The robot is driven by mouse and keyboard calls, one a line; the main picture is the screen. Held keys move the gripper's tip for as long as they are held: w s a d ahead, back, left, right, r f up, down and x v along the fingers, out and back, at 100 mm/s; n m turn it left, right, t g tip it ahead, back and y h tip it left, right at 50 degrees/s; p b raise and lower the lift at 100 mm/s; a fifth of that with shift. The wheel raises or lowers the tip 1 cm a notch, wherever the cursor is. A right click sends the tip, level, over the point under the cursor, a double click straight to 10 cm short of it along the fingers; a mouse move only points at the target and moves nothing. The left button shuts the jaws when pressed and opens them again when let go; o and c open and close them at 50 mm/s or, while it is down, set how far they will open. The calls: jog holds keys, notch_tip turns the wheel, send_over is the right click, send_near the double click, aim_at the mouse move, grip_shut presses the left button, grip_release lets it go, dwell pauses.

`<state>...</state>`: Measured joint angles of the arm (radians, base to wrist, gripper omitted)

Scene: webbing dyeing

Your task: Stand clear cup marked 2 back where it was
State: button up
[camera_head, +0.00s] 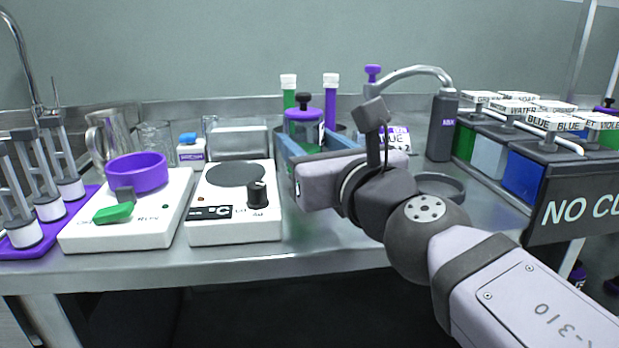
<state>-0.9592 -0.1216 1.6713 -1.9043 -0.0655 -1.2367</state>
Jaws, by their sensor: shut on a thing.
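My gripper (312,144) points away from the camera over the back middle of the bench, with a blue finger on each side. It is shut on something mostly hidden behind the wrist. A clear vessel with green contents and a dark purple lid (303,117) shows between and above the fingers. I cannot tell whether it is in the grip or stands behind. No mark 2 is readable on any cup.
A dark round dish (440,187) lies right of the wrist.

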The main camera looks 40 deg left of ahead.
notch_tip(320, 180, down, 4)
jog(key=b, duration=0.4)
jog(key=shift+r, duration=0.15)
jog(key=o, duration=1.3)
jog(key=shift+p+v, duration=0.35)
jog(key=shift+v, duration=2.45)
